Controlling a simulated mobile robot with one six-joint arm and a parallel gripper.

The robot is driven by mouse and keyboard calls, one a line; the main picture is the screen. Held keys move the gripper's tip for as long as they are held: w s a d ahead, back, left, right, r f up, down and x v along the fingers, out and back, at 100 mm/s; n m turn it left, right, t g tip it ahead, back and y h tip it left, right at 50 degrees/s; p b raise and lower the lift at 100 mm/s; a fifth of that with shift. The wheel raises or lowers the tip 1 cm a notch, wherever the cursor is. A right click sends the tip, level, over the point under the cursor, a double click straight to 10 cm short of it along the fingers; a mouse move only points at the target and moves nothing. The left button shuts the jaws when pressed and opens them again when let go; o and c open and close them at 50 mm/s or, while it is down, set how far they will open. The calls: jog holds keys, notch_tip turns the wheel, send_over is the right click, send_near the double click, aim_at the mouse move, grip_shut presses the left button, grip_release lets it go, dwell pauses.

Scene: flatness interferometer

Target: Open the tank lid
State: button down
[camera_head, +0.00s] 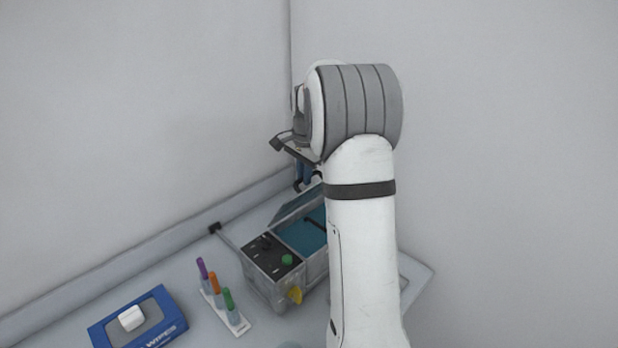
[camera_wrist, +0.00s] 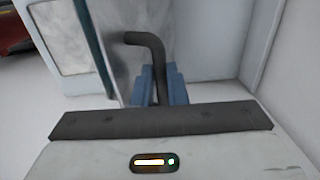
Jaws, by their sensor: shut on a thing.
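The tank (camera_head: 262,287) is a grey metal box on the bench, with blue liquid (camera_head: 297,236) showing in its open top. Its lid (camera_head: 299,203) stands tilted up along the far side, partly hidden by my arm. My gripper (camera_head: 308,182) is above and beside the lid in the head view. In the wrist view, my gripper's blue fingers (camera_wrist: 160,86) are shut on a dark bent handle (camera_wrist: 149,42). A teal-edged panel, apparently the lid, stands just left of the fingers there.
Walls are close behind and right.

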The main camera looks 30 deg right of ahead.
jog(key=w+a+f+g+h+p, duration=0.2)
jog(key=w+a+g+p, duration=0.1)
jog(key=w+g, duration=0.4)
jog(key=shift+w+p, duration=0.9)
jog(key=shift+w, duration=0.3)
jog(key=shift+a+f, duration=0.1)
jog(key=shift+f, duration=0.05)
jog(key=c, duration=1.6)
grip_release()
jog(key=shift+w, duration=0.1)
jog(key=shift+o, duration=0.7)
jog(key=shift+r, duration=0.2)
